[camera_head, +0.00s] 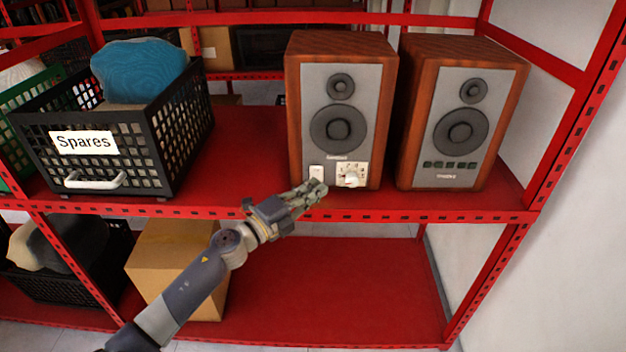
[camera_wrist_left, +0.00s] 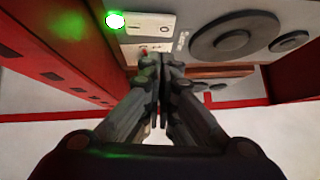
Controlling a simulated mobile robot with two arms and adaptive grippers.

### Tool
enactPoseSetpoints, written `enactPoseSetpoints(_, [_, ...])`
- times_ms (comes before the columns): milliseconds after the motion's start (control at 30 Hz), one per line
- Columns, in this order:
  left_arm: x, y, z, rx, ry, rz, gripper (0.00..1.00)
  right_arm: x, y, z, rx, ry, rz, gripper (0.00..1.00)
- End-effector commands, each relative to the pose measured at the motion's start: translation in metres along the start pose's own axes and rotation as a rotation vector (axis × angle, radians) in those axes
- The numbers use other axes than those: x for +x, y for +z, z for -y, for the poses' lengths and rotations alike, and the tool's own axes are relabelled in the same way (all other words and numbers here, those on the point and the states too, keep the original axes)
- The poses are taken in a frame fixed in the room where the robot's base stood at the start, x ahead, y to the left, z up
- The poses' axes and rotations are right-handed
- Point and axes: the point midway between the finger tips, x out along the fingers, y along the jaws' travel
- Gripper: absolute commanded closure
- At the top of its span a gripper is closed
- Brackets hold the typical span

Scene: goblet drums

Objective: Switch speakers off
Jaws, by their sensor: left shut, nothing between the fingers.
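Two wood-cased speakers with grey fronts stand side by side on the red shelf: the left speaker (camera_head: 312,95) and the right speaker (camera_head: 487,85). The left speaker has a white rocker switch (camera_head: 316,173) low on its front and a dial panel (camera_head: 351,174) beside it. In the left wrist view the switch (camera_wrist_left: 150,25) shows line and circle marks, with a glowing green light (camera_wrist_left: 115,19) at its end. My left gripper (camera_head: 317,189) is shut and empty, just below the switch; contact is unclear. Its fingertips (camera_wrist_left: 162,62) also show in the wrist view. My right gripper is out of view.
A black crate labelled Spares (camera_head: 110,140), holding a blue object (camera_head: 140,70), stands left on the same shelf (camera_head: 250,145). The shelf's front edge (camera_head: 430,214) runs under my gripper. A cardboard box (camera_head: 175,255) sits below. A red upright (camera_head: 575,125) stands at right.

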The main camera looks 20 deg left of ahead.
Motion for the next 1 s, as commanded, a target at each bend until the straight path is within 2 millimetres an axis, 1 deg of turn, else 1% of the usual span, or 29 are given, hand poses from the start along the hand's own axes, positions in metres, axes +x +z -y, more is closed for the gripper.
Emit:
enactPoseSetpoints(100, [0.010,0.011,0.000,-0.001,-0.001,0.001,1.00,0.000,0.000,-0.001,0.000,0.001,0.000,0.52])
enactPoseSetpoints(233, [0.016,0.016,0.000,-0.001,-0.001,-0.001,1.00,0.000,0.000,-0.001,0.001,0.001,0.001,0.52])
enactPoseSetpoints(667, [0.018,0.019,0.000,-0.002,0.000,0.000,1.00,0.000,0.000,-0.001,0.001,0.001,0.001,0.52])
enactPoseSetpoints(767, [0.019,0.020,0.002,-0.007,0.006,-0.001,1.00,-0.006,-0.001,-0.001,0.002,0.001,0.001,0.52])
enactPoseSetpoints(967, [0.024,0.024,0.010,-0.045,0.044,-0.002,1.00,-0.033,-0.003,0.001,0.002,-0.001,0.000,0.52])
enactPoseSetpoints(1000, [0.024,0.024,0.006,-0.051,0.050,-0.001,1.00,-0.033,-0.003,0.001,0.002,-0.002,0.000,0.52])
